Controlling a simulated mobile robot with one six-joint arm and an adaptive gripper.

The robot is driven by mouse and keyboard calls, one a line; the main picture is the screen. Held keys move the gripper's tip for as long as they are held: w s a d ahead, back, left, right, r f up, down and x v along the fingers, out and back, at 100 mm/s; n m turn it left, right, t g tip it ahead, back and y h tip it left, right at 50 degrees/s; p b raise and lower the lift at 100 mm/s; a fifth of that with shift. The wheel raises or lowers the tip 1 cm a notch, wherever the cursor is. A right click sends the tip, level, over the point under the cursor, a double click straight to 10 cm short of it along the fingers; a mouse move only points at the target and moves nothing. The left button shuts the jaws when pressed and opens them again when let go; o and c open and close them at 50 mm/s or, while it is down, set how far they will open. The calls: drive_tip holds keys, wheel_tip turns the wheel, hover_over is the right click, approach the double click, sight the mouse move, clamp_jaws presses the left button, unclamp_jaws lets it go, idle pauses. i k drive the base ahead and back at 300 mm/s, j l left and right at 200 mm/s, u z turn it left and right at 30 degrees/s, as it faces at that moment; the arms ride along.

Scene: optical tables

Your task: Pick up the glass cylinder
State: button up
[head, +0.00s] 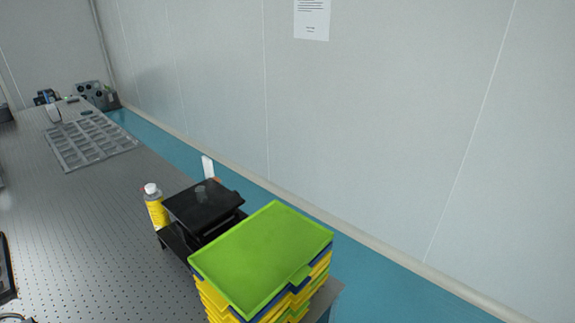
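The device is near the right edge of the perforated grey optical table (90,230). My gripper is not in view.
Stacked yellow and blue trays topped by a green one (262,257) stand in front of the device. A yellow bottle with a white cap (156,206) stands left of it. A grey compartment tray (92,141) lies farther back. The table's middle is clear.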

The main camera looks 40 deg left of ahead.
sight(200, 192)
drive_tip(key=i+u, duration=0.1)
drive_tip(key=i, duration=0.6)
drive_tip(key=i+l+u, duration=0.15)
drive_tip(key=i, duration=0.5)
drive_tip(key=i+l+u, duration=0.1)
drive_tip(key=i, duration=0.55)
drive_tip(key=i+j+u, duration=0.15)
drive_tip(key=u, duration=0.35)
drive_tip(key=i+u, duration=0.3)
drive_tip(key=u, duration=0.15)
drive_tip(key=i+u, duration=0.2)
drive_tip(key=u, duration=0.3)
drive_tip(key=i+l+u, duration=0.15)
drive_tip(key=u, duration=0.35)
drive_tip(key=i+l+u, duration=0.2)
drive_tip(key=u, duration=0.25)
drive_tip(key=i+j+u, duration=0.2)
drive_tip(key=u, duration=0.2)
drive_tip(key=i+u, duration=1.1)
